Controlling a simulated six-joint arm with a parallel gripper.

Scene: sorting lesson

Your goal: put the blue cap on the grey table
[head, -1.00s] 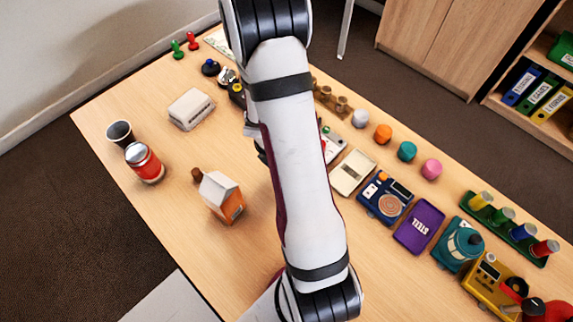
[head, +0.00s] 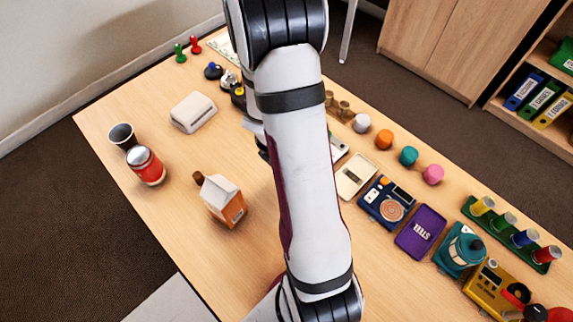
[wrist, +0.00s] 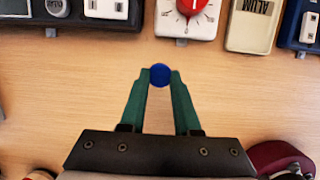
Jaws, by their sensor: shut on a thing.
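The blue cap (wrist: 160,74) shows as a small round disc in the wrist view, between the tips of my gripper's green fingers. My gripper (wrist: 160,78) is shut on it and holds it over the wooden tabletop; its height above the wood is hard to tell. In the head view my arm hides both the gripper and the cap. A pale grey surface (head: 172,298), which looks like the grey table, shows in part at the bottom left of the head view, beside the wooden table's near edge.
Instruments line the far side, including a dial device with a red knob (wrist: 188,5).

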